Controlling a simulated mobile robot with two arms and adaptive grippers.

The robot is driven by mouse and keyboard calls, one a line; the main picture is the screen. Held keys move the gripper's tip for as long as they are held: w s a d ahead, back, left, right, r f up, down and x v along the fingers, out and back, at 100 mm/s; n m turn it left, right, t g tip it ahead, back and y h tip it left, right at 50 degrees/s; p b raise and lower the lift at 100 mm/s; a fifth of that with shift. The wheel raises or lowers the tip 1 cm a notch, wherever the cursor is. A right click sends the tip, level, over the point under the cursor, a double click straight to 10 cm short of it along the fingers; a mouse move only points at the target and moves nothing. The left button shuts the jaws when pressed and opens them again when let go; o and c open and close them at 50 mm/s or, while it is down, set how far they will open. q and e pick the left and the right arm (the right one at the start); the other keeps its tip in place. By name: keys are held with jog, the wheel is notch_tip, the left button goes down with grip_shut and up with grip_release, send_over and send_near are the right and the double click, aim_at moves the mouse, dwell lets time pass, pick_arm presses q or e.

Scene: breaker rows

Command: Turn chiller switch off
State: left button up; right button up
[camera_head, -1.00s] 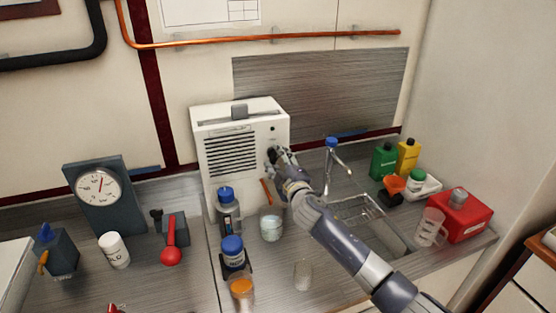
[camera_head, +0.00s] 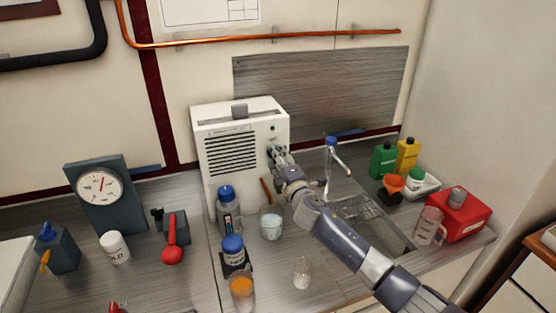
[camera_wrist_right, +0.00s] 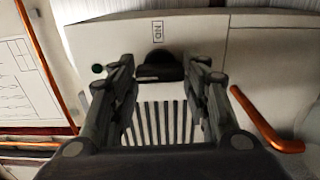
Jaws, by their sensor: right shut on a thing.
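The chiller is a white box (camera_head: 241,122) with a dark slatted vent, standing at the back of the counter. My right gripper (camera_head: 272,152) is at the right side of its front face. In the right wrist view the black chiller switch (camera_wrist_right: 161,68) shows between the two fingers of my gripper (camera_wrist_right: 163,82), which are shut on it. A label with lettering (camera_wrist_right: 157,32) and a small dark green round light (camera_wrist_right: 97,68) are on the white panel near the switch. The gripper covers the switch in the head view. My left gripper is not in view.
A beaker (camera_head: 271,222), a blue-capped bottle (camera_head: 228,212) and a blue-lidded jar (camera_head: 233,252) stand in front of the chiller. A tap (camera_head: 336,160) and a sink are to the right. A gauge (camera_head: 99,187) stands at the left.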

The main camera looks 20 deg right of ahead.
jog(key=o, duration=1.1)
jog(key=shift+c, duration=0.2)
jog(key=s, duration=1.2)
jog(key=shift+d, duration=0.2)
